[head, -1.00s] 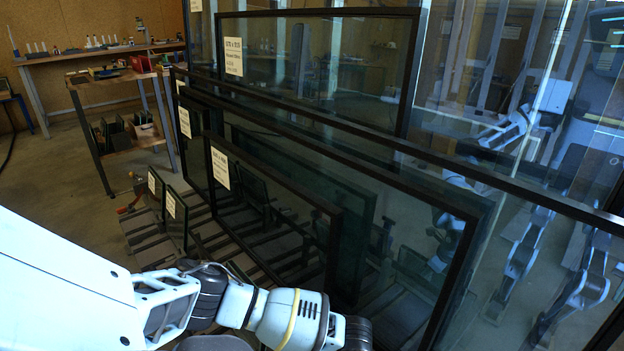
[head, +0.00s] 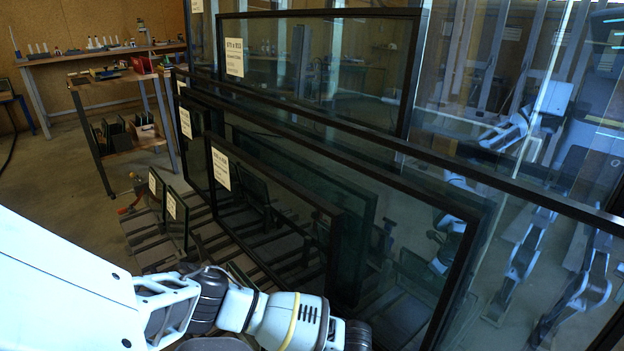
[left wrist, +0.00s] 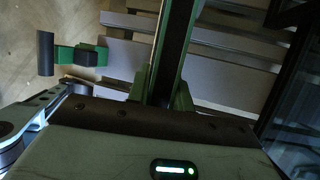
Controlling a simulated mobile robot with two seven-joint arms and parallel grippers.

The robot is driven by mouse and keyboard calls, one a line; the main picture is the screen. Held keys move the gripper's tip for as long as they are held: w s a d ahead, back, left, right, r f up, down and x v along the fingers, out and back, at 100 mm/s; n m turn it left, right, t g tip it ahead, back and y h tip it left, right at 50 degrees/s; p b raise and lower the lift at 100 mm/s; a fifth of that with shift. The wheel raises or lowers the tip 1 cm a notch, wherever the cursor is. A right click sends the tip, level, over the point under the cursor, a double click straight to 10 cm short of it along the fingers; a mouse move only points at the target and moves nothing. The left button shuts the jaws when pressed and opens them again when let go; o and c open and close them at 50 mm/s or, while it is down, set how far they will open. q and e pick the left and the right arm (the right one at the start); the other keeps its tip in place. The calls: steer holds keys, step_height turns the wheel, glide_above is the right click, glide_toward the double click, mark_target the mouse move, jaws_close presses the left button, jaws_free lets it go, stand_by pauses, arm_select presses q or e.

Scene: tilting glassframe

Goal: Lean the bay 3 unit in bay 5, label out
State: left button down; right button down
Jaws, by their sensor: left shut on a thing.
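My left arm crosses the bottom of the head view, and its gripper is out of sight there. In the left wrist view my left gripper (left wrist: 164,92) has green fingers shut on the dark edge of a glass unit (left wrist: 176,45). Which bay this unit belongs to cannot be told. In the head view several dark-framed glass units lean in a rack (head: 150,258). Two small labelled units (head: 177,217) stand at the left, a medium labelled unit (head: 275,182) in the middle, and larger ones behind. The label text and bay numbers are unreadable. My right gripper is not in view.
Dark slats with gaps (left wrist: 225,75) lie below my left gripper. A green block with a dark round end (left wrist: 75,56) is at the left wrist view's upper left. A wooden side table (head: 110,78) and a workbench (head: 75,55) stand at the back left, with open floor before them.

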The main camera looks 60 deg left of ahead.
arm_select(q)
steer(key=shift+r, duration=0.1)
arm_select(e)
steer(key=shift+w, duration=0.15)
arm_select(q)
steer(key=c, duration=1.2)
jaws_free()
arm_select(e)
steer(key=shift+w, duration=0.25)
arm_select(q)
steer(key=shift+o, duration=0.2)
steer(key=p+v, duration=0.2)
steer(key=v, duration=0.4)
steer(key=shift+d+r, duration=0.1)
steer(key=shift+r, duration=0.1)
steer(key=shift+w+d+r+p, duration=0.25)
steer(key=shift+r+p, duration=0.05)
steer(key=shift+r, duration=0.25)
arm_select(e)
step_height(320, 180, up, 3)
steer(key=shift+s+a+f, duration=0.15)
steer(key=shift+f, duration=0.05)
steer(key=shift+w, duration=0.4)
